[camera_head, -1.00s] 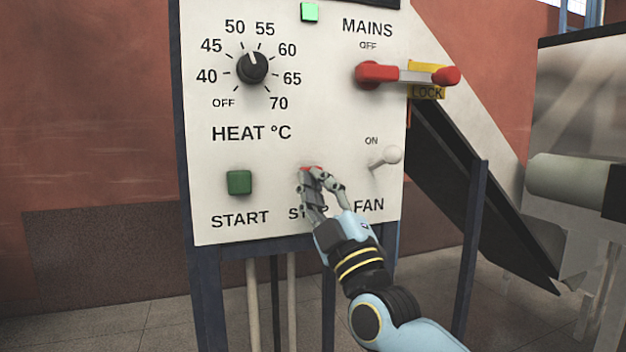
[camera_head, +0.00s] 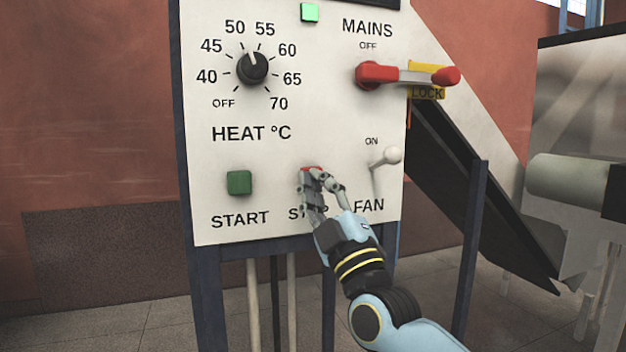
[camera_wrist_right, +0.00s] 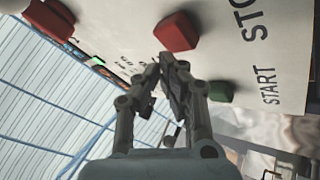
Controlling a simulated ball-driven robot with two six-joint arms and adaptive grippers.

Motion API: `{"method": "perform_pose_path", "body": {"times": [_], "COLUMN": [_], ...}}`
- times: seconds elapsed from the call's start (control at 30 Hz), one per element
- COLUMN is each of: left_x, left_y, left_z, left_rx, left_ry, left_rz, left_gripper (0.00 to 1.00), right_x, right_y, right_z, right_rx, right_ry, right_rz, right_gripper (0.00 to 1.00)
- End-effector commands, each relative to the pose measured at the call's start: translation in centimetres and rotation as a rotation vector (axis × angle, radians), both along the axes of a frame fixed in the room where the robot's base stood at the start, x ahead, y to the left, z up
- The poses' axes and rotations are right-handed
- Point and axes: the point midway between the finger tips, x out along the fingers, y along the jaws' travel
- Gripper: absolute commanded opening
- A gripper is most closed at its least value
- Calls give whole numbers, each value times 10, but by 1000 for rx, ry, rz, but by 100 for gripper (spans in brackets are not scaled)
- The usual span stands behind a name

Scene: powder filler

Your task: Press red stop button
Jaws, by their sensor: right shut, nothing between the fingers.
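The red stop button (camera_wrist_right: 177,31) shows clearly in the right wrist view, on the white panel. In the head view only a thin red strip of the stop button (camera_head: 312,168) shows above my fingertips; the rest is hidden behind them. My right gripper (camera_head: 316,176) is shut and empty, in front of the button and over part of the STOP label. In the right wrist view the fingertips of my right gripper (camera_wrist_right: 165,62) lie just below the button's near edge. I cannot tell whether they touch it. My left gripper is not in view.
The green start button (camera_head: 239,182) is left of the stop button. The fan toggle (camera_head: 390,156) is close by on the right. Above are the heat dial (camera_head: 252,67), the red mains handle (camera_head: 375,74) and a lit green lamp (camera_head: 309,12).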

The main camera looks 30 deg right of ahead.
Motion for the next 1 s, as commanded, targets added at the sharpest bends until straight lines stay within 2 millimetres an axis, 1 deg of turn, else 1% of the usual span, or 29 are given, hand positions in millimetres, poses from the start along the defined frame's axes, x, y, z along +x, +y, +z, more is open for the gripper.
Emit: {"method": "perform_pose_path", "body": {"times": [0.27, 0.5, 1.0], "left_x": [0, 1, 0], "left_y": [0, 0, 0], "left_z": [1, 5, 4], "left_rx": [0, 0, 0], "left_ry": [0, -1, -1], "left_rz": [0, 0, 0], "left_gripper": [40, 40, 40], "right_x": [1, 8, 10], "right_y": [0, -2, -2], "right_z": [0, 1, 0], "right_rx": [0, 0, 0], "right_ry": [0, 0, 0], "right_rz": [0, 0, 0], "right_gripper": [0, 0, 0]}}
